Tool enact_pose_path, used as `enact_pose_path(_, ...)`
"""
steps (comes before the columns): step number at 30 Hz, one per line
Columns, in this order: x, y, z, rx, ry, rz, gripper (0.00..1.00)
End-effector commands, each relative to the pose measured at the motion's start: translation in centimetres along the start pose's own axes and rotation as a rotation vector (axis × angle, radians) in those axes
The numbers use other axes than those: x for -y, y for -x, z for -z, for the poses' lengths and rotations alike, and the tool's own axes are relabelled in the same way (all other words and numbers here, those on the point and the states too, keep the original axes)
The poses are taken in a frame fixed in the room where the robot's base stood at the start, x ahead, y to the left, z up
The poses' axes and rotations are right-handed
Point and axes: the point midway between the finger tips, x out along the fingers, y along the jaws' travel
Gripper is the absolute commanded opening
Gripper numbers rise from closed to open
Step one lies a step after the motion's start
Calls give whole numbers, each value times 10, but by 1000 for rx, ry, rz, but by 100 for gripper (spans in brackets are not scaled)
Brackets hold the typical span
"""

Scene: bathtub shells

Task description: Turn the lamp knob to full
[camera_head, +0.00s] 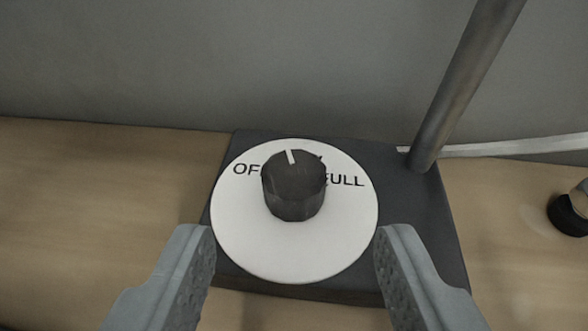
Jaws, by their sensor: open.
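The dark lamp knob (294,190) stands at the centre of a round white dial (285,250) on the dark lamp base (425,210). A white pointer line on the knob's top points away from me, slightly left of straight up. The dial reads "OF", partly hidden by the knob, on the left and "FULL", its first letter partly hidden, on the right. The pointer lies between the two words. My gripper (294,240) is open, with one finger on each side of the dial, nearer to me than the knob and not touching it.
A grey lamp post (465,85) rises from the base's back right corner. A white cable or strip (520,146) runs right from behind it. A dark round object (570,212) is cut off at the right edge. The wooden surface (100,200) is clear on the left; a grey wall (200,60) stands behind.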

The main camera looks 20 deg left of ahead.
Motion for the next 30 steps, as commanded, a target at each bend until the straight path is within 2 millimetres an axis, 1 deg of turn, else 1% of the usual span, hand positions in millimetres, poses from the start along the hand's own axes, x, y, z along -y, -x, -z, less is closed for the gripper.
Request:
enact_pose_path(1, 0, -6, -1, 2, 2, 0, 50)
enact_pose_path(6, 0, -25, 0, 1, 2, 0, 50)
enact_pose_path(12, 0, -44, -1, 2, 2, 0, 50)
enact_pose_path(15, 0, -50, 0, 1, 1, 1, 50)
enact_pose_path(21, 0, -57, 0, 0, 0, 1, 50)
enact_pose_path(29, 0, -57, 0, 0, 0, 1, 50)
enact_pose_path(30, 0, -57, 0, 0, 0, 1, 44)
